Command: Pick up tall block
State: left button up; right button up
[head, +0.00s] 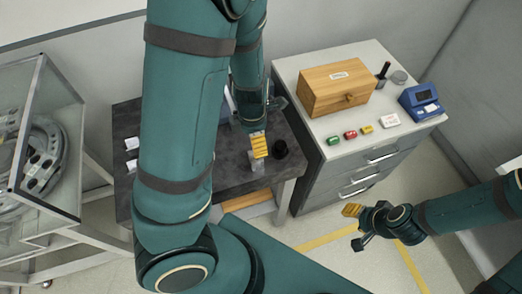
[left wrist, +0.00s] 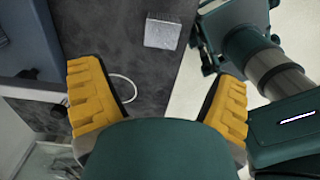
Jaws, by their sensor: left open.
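A light grey block (head: 257,168) stands on the dark table, partly hidden behind my left gripper in the head view. In the left wrist view its square pale face (left wrist: 162,35) shows near the top centre, beyond the fingertips. My left gripper (head: 259,146) is above the table with its yellow fingers over the block in the head view. In the left wrist view the gripper (left wrist: 160,85) is open, with nothing between the fingers. My right gripper (head: 353,212) is out over the floor at the right; its finger gap is not clear.
A black cup-like object (head: 280,148) stands right of the block on the dark table (head: 210,182). The drawer cabinet (head: 385,146) at the right carries a wooden box (head: 335,92), a blue device (head: 421,101) and small coloured blocks. A glass case (head: 45,125) stands left.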

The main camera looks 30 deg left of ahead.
aim_at(256, 160)
pick_arm(q)
notch_tip(256, 160, down, 8)
jog(key=b, duration=0.3)
jog(key=shift+s+r, duration=0.15)
jog(key=shift+r, duration=0.1)
jog(key=shift+w+d+f+b, duration=0.15)
jog(key=shift+f+b, duration=0.3)
jog(key=shift+f, duration=1.05)
jog(key=shift+w+d+f+b, duration=0.1)
jog(key=shift+f+b, duration=0.3)
jog(key=shift+f, duration=1.05)
jog(key=shift+r, duration=0.1)
jog(key=c, duration=1.3)
